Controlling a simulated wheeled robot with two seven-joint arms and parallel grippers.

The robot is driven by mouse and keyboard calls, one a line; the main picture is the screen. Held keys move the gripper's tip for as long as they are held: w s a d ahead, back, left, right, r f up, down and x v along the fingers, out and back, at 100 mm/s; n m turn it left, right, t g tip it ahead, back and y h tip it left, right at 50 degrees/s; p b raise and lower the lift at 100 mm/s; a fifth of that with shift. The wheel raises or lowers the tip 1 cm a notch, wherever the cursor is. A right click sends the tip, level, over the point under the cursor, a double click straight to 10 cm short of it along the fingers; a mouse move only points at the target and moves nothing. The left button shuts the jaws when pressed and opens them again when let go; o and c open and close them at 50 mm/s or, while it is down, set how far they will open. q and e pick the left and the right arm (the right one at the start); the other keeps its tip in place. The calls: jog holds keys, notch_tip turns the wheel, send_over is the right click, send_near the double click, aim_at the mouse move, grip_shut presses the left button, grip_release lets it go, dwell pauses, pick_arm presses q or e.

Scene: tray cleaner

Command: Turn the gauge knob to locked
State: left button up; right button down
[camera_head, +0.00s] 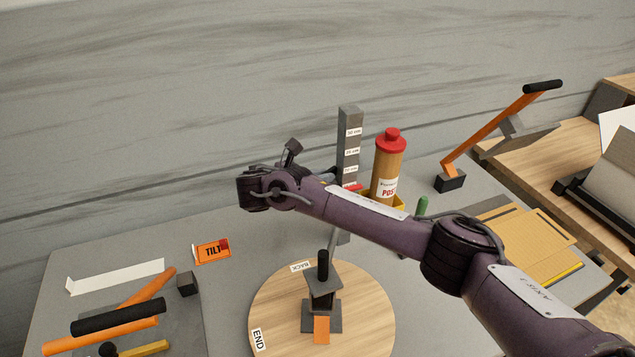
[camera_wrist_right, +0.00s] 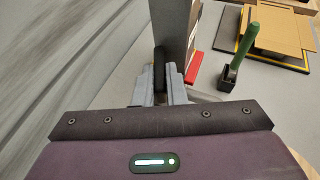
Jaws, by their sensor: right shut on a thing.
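The gauge is an upright grey post (camera_head: 348,140) with white height labels, at the back of the table. It also fills the top middle of the right wrist view (camera_wrist_right: 178,35). My right gripper (camera_wrist_right: 160,88) is at the side of the post and is shut on a dark, narrow piece, seemingly the gauge knob (camera_wrist_right: 159,68). In the head view, my right arm crosses in front of the lower post and mostly hides the gripper and knob. Whether the knob stands at locked cannot be read. My left gripper is not in view.
A tan bottle with a red cap (camera_head: 389,160) stands close right of the post. A round wooden board (camera_head: 370,315) with a dark stand is in front. An orange TILT card (camera_head: 212,251) lies left. An orange lever (camera_head: 490,130) rises at right. Orange and black handles (camera_head: 120,320) are front left.

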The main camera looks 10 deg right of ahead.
jog(key=shift+w+d+f+m+g+h+b, duration=0.15)
jog(key=shift+d+f+m+g+h+b, duration=0.2)
jog(key=shift+m+g, duration=0.25)
jog(key=m+g+b, duration=0.1)
jog(key=b, duration=0.1)
jog(key=m+g+h+b, duration=0.1)
jog(key=m+g+b, duration=0.1)
jog(key=shift+w+a+r+h+b, duration=0.1)
jog(key=shift+w+a+h+b, duration=0.1)
jog(key=shift+w+h+b, duration=0.1)
jog(key=shift+r+m+g+b, duration=0.15)
jog(key=shift+m+g+b, duration=0.35)
jog(key=shift+g+b, duration=0.3)
